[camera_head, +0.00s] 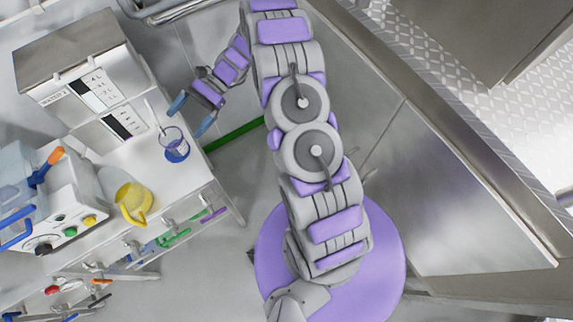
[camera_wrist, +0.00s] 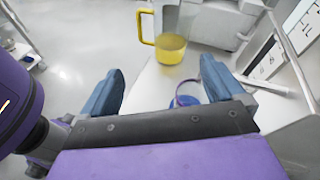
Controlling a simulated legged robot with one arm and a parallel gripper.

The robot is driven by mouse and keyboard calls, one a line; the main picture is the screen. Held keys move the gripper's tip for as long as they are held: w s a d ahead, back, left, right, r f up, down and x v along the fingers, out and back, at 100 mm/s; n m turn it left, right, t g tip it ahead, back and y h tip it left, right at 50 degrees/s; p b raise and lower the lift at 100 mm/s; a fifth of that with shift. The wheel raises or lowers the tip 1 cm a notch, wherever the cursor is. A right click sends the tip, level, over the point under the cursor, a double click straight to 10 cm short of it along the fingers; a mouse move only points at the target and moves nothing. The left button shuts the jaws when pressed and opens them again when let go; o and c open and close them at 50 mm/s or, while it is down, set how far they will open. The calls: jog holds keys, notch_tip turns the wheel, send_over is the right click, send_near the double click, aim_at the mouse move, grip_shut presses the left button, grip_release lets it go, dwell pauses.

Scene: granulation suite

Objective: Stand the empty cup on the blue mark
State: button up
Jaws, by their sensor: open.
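A clear cup (camera_head: 172,136) is near the right edge of the white bench top, with blue showing at its lower part. I cannot tell whether that blue is the mark seen through it or something in it. It also shows in the wrist view (camera_wrist: 185,88), partly hidden by my gripper. A yellow-handled jug (camera_head: 133,201) stands on the bench nearer the picture's bottom, and in the wrist view (camera_wrist: 170,48) beyond the cup. My gripper (camera_head: 191,114) is open beside the cup, with blue fingers apart and nothing between them that I can make out.
A thin pale rod (camera_head: 153,113) is by the cup. Steel-cased units with display panels (camera_head: 85,85) stand behind it. A control box (camera_head: 60,205) with coloured knobs is at left. Several taps or valves line the bench front. Open floor (camera_head: 215,265) lies right of the bench.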

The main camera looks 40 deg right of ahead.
jog(key=s+r+n+g+h, duration=0.1)
jog(key=s+r+n+h, duration=0.6)
jog(key=s+r, duration=0.7)
jog(key=s+d+r+n+t+h, duration=0.1)
jog(key=s+d+n+h, duration=0.1)
jog(key=s, duration=0.8)
jog(key=s+d+r+n+t+h, duration=0.2)
jog(key=s+d+h, duration=0.3)
jog(key=s, duration=0.5)
jog(key=d+n, duration=0.1)
jog(key=d, duration=0.1)
jog(key=shift+s+d+r, duration=0.2)
jog(key=shift+s+d, duration=0.05)
jog(key=shift+d, duration=0.05)
jog(key=shift+n, duration=0.3)
